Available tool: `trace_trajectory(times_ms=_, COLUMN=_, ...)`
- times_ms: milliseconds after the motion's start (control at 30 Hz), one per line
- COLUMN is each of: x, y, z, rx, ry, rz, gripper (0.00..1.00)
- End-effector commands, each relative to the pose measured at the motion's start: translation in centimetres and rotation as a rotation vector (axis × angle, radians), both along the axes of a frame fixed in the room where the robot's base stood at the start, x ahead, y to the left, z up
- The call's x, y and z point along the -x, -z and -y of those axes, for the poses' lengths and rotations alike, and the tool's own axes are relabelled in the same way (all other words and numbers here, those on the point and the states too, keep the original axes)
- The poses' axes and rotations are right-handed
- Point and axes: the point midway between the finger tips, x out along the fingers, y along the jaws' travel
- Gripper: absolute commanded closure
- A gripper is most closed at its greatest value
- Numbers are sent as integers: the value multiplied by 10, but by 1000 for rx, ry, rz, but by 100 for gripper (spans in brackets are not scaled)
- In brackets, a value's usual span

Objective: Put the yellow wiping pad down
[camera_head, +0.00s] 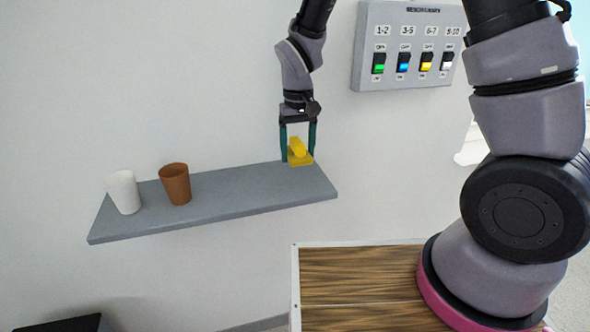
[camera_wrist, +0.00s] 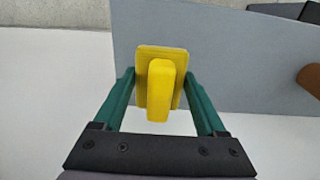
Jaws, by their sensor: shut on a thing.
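The yellow wiping pad (camera_head: 299,159) is at the right end of the grey shelf (camera_head: 240,201), a flat base with a raised handle on top. In the wrist view the pad (camera_wrist: 160,85) sits between the two green fingers of my gripper (camera_wrist: 160,85). In the head view my gripper (camera_head: 298,150) points down over the shelf with its fingers on either side of the pad. It is shut on the pad. I cannot tell for sure whether the pad's base touches the shelf.
A white cup (camera_head: 124,192) and a brown cup (camera_head: 175,184) stand on the left part of the shelf. The shelf between the brown cup and the pad is clear. A switch panel (camera_head: 407,46) hangs on the wall at upper right. A wood-topped surface (camera_head: 360,275) is below.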

Motion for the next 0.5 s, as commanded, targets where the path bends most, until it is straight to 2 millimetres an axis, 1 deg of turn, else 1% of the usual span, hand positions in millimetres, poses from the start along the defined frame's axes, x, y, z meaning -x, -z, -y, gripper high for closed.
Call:
trace_trajectory(times_ms=33, x=1, y=9, z=1, rx=2, ry=2, rz=-3, gripper=100)
trace_trajectory(times_ms=167, x=0, y=20, z=0, rx=0, ry=1, rz=-1, gripper=100)
trace_trajectory(times_ms=400, x=0, y=52, z=1, rx=2, ry=3, rz=-2, gripper=100)
trace_trajectory(times_ms=500, x=0, y=56, z=0, rx=0, ry=2, rz=1, gripper=100)
